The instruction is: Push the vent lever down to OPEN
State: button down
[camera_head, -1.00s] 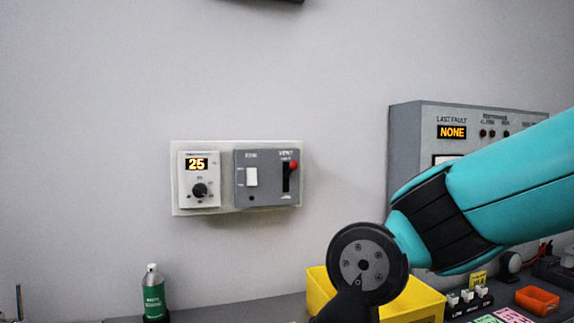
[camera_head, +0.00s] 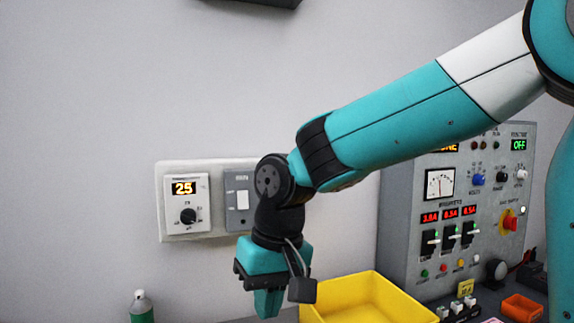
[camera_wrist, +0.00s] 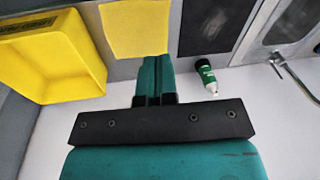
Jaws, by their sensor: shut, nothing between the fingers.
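The grey vent panel (camera_head: 231,211) is on the wall, right of the white dial unit. Its white rocker switch shows, but the vent lever with its red knob is hidden behind my wrist, so I cannot see its position. My gripper (camera_head: 268,303) points down in front of the wall, just below the panel. Its teal fingers are together and empty, and they also show shut in the wrist view (camera_wrist: 153,82). The lever is not visible in the wrist view.
A yellow bin (camera_head: 365,283) stands below and right of my gripper. A green bottle (camera_head: 142,309) is at the lower left; it also shows in the wrist view (camera_wrist: 206,76). A control cabinet (camera_head: 397,225) stands at the right. The wall left of the white dial unit (camera_head: 187,225) is clear.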

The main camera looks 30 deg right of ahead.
jog(key=w+d+r+m+h+p, duration=0.1)
jog(key=w+d+r+m+p, duration=0.6)
jog(key=w+r+m, duration=0.2)
jog(key=w+d+r+m+g+h+p, duration=0.1)
jog(key=w+d+r+m+p, duration=0.6)
jog(key=w+r+m, duration=0.3)
jog(key=shift+r+h+p, duration=0.3)
jog(key=shift+r+h, duration=0.1)
jog(key=shift+r, duration=0.5)
jog(key=shift+f, duration=0.1)
jog(key=f+b, duration=0.6)
jog(key=shift+d+f, duration=0.3)
jog(key=shift+f, duration=0.1)
